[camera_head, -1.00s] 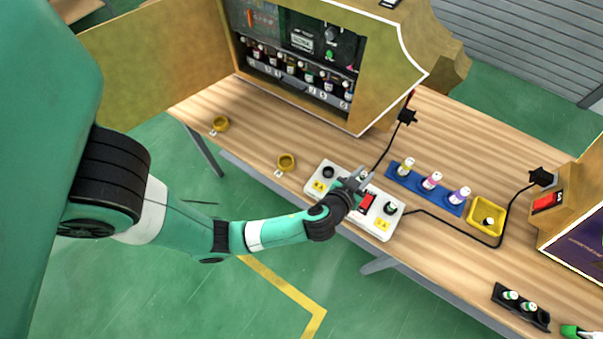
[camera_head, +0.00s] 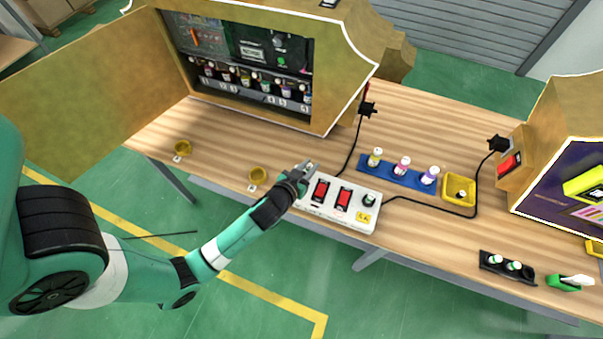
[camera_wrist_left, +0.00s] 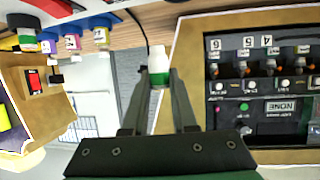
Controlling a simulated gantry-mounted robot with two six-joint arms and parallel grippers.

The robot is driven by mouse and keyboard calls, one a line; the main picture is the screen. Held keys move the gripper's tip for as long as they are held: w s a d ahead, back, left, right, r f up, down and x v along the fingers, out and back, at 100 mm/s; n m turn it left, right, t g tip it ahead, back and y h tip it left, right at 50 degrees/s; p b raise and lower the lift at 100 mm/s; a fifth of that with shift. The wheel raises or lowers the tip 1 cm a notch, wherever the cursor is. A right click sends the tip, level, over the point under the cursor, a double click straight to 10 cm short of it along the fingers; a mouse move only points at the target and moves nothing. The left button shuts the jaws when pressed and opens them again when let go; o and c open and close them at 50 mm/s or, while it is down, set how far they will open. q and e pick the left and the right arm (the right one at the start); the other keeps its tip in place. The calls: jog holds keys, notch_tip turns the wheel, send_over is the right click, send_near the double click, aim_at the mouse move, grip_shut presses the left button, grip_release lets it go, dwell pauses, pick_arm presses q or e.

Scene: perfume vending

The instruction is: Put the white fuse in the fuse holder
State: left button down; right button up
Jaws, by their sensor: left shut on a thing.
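My left gripper (camera_head: 306,168) is shut on a small white fuse with a green band (camera_wrist_left: 158,66), which stands out past the fingertips in the left wrist view. In the head view the gripper is at the left end of the white switch box (camera_head: 322,208) and hides that end. The fuse is hard to make out there. A black holder (camera_head: 521,275) with two white-and-green pieces lies at the right. I cannot tell which is the fuse holder. My right gripper is not in view.
The open vending cabinet (camera_head: 345,85) with a row of bottles stands behind. A blue rack (camera_head: 388,174) with three bottles and a yellow tray (camera_head: 449,203) stand right of the box. Black cables cross the table.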

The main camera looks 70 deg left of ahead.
pick_arm(q)
jog(key=a+f, duration=0.1)
jog(key=f, duration=0.1)
jog(key=s+a+f, duration=0.1)
jog(key=shift+s+a+f, duration=0.1)
jog(key=shift+a+f, duration=0.3)
notch_tip(320, 180, down, 4)
jog(key=shift+r+b, duration=0.25)
jog(key=shift+b, duration=0.95)
jog(key=shift+r, duration=0.15)
jog(key=c, duration=1.2)
grip_release()
jog(key=shift+f, duration=0.2)
jog(key=o, duration=0.5)
